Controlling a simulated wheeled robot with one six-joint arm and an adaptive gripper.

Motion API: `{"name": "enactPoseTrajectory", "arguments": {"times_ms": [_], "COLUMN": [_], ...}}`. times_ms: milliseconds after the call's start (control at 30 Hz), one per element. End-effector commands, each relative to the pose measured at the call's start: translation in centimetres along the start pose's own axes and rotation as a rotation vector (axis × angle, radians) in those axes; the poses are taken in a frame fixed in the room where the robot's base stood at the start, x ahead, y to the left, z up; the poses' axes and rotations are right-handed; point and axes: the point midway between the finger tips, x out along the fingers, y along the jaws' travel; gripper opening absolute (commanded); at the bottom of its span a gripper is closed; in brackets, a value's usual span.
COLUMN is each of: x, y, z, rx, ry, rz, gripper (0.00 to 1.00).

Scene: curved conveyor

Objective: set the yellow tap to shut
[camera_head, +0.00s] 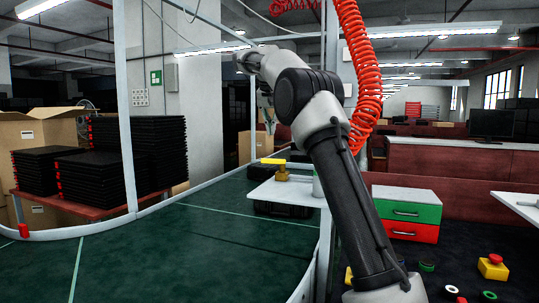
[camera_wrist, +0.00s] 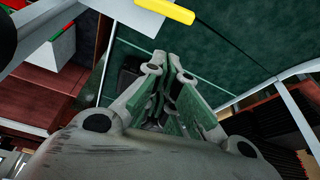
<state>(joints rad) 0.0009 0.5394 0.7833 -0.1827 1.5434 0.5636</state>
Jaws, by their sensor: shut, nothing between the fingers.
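The tap has a yellow handle (camera_head: 273,161) on a brass-coloured body (camera_head: 282,175). It stands on a small white table (camera_head: 300,195) beside the green conveyor, and its handle points left. In the wrist view the yellow handle (camera_wrist: 170,11) shows at the top edge; the tap's body is out of that view. My gripper (camera_head: 269,128) hangs above the tap, apart from it, with its fingers downward. In the wrist view my gripper (camera_wrist: 166,66) is shut and empty, with the handle beyond its fingertips.
The green conveyor (camera_head: 190,245) curves past with a metal rail. A black case (camera_head: 283,210) is under the white table. A green-and-red drawer box (camera_head: 405,212) stands to the right. A yellow-and-red button (camera_head: 493,266) is at lower right. Stacked black trays (camera_head: 138,150) stand at left.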

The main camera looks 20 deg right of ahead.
Motion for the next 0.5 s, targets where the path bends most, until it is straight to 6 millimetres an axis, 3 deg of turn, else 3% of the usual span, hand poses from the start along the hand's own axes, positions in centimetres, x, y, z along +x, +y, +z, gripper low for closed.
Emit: {"name": "enactPoseTrajectory", "arguments": {"times_ms": [267, 500], "x": [2.1, 6.6], "y": [-0.8, -0.7], "z": [-1.2, -1.2], "rx": [0.049, 0.047], "ry": [0.004, 0.003], "rz": [0.015, 0.015], "gripper": [0.0, 0.0]}}
